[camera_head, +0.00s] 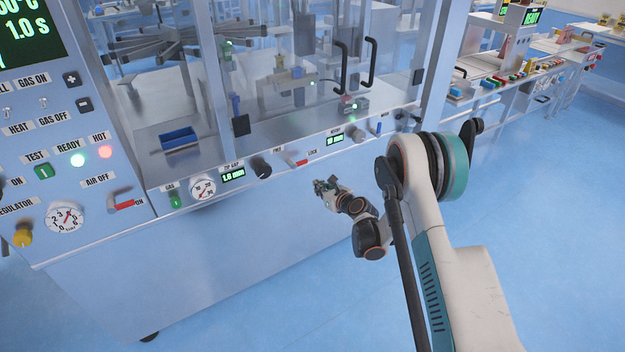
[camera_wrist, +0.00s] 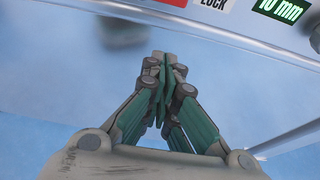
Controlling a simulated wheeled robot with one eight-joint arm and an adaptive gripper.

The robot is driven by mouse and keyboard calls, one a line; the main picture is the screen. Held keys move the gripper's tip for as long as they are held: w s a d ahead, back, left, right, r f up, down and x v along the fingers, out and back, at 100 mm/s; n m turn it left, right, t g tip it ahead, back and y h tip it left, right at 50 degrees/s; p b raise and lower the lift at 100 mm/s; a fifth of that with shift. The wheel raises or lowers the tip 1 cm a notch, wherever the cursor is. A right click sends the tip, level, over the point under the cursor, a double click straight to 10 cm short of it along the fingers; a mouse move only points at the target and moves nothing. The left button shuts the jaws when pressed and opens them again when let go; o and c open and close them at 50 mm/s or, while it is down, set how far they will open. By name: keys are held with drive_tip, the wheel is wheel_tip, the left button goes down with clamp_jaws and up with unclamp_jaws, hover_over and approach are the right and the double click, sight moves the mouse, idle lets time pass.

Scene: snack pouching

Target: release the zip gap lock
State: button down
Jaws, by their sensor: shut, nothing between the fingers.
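The zip gap lock is a small lever with a red handle (camera_head: 299,162) on the machine's front rail, between the FREE and LOCK labels. Its handle points right, toward LOCK. A red edge (camera_wrist: 176,2) and the LOCK label show at the top of the wrist view. The dark zip gap knob (camera_head: 261,167) and its green 1.6 mm display (camera_head: 233,174) are left of the lever. My gripper (camera_head: 322,186) is in front of and below the rail, slightly right of the lever and apart from it. In the wrist view its green fingers (camera_wrist: 164,68) meet, empty.
A second green display (camera_head: 334,139) and knob (camera_head: 358,134) are right of the lever. A pressure gauge (camera_head: 203,187) and green gas button (camera_head: 174,197) are to its left. Another red-handled air lever (camera_head: 125,205) is farther left. The floor before the machine is clear.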

drive_tip(key=b+x, duration=0.3)
drive_tip(key=x, duration=0.6)
drive_tip(key=shift+w+a+r+b, duration=0.15)
drive_tip(key=shift+r+b, duration=0.55)
drive_tip(key=shift+r, duration=1.15)
